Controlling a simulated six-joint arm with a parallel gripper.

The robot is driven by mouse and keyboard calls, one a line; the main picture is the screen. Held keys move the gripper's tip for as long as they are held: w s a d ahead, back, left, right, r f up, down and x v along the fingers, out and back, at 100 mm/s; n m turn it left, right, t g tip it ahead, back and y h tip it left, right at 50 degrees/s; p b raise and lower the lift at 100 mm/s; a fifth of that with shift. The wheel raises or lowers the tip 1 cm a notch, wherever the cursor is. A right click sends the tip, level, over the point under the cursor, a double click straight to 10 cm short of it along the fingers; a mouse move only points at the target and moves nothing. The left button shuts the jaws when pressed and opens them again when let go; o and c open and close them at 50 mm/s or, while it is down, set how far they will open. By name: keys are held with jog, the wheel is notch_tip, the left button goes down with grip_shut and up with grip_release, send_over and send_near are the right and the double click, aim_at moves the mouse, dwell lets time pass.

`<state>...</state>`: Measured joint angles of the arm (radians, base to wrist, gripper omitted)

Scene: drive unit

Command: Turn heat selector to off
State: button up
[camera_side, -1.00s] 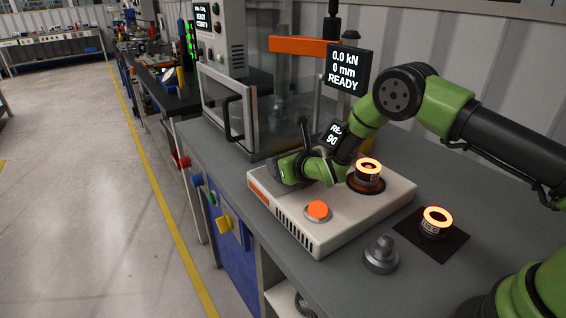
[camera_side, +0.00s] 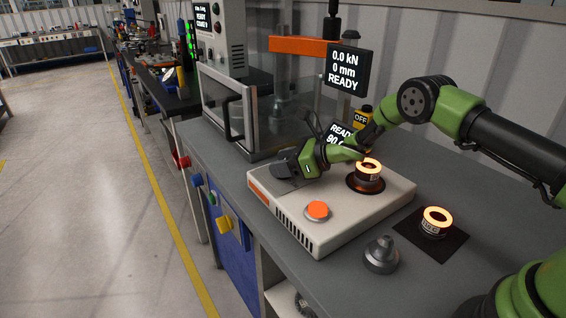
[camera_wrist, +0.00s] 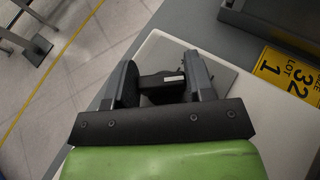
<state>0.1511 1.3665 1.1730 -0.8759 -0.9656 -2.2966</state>
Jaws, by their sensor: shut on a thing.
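The white heater unit (camera_side: 350,205) stands on the grey bench, and its pale top also shows in the wrist view (camera_wrist: 255,120). My gripper (camera_side: 285,167) is at the unit's back left, low over a dark plate on its top. In the wrist view my gripper (camera_wrist: 163,80) is shut on a dark knob (camera_wrist: 158,90), which I take to be the heat selector. One finger is on each side of it. The knob's pointer and any position marks cannot be read.
A glowing ring part (camera_side: 368,168) sits on the unit, near my wrist. An orange button (camera_side: 317,210) is at its front. Another glowing ring (camera_side: 437,218) lies on a black mat, beside a grey metal part (camera_side: 381,252). A glass-doored press enclosure (camera_side: 235,110) stands close behind.

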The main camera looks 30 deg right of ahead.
jog(key=shift+w+r+n+g+y, duration=0.1)
jog(key=shift+n+g+y, duration=0.7)
jog(key=shift+n, duration=0.2)
jog(key=shift+w+r+n+g+y, duration=0.1)
jog(key=shift+n+g+y, duration=0.65)
jog(key=shift+n, duration=0.25)
jog(key=shift+s+f+n+g+y, duration=0.15)
jog(key=shift+n+g+y, duration=0.1)
jog(key=shift+n+g, duration=0.2)
jog(key=shift+d, duration=0.1)
jog(key=o, duration=0.9)
jog(key=shift+s, duration=0.1)
jog(key=shift+v, duration=4.95)
